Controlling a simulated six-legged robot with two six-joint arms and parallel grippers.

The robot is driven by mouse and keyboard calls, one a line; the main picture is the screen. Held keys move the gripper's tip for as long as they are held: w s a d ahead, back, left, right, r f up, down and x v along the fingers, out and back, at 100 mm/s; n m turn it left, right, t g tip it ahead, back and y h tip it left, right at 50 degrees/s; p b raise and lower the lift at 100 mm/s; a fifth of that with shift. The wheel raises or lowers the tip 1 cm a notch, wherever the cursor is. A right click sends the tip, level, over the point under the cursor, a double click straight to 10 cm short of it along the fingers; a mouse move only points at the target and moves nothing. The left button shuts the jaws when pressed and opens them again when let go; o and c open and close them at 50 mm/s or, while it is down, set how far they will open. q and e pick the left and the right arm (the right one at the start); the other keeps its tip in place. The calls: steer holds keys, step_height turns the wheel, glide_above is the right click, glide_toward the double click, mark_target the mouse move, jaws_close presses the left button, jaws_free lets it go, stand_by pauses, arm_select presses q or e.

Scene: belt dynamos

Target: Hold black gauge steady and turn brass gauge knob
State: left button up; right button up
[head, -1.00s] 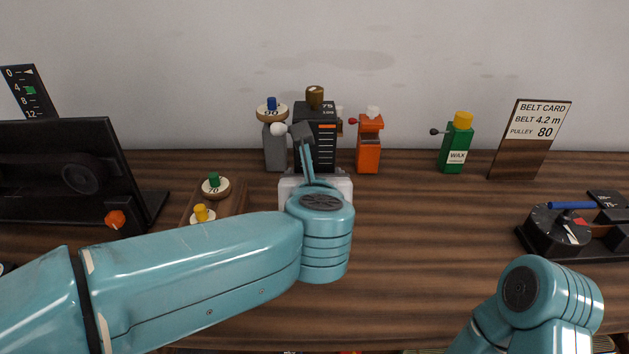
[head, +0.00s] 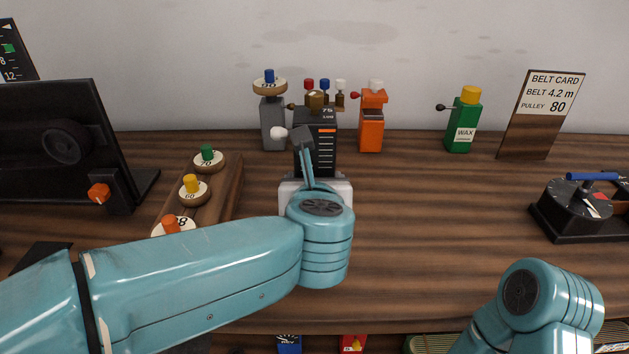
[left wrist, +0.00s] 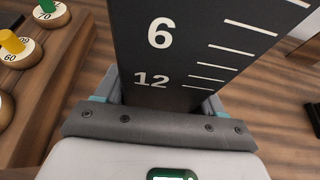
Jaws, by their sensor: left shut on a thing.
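The black gauge (head: 316,150) is an upright box with a white scale and an orange mark on its face. In the left wrist view the gauge's dark face (left wrist: 185,50) shows the numbers 6 and 12, with finger parts (left wrist: 160,98) on both sides. My right arm is at the bottom right; its gripper is out of view.
A grey post (head: 272,125) and an orange device (head: 371,122) flank the gauge. A wooden rack (head: 228,185) of numbered pegs is left. The wood between is clear.

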arm_select(q)
steer(key=shift+f+b, duration=4.65)
steer(key=shift+f, duration=0.45)
steer(key=shift+f, duration=0.1)
steer(key=shift+f+b, duration=0.35)
steer(key=shift+b, duration=0.15)
steer(key=shift+f, duration=0.2)
steer(key=shift+f, duration=0.1)
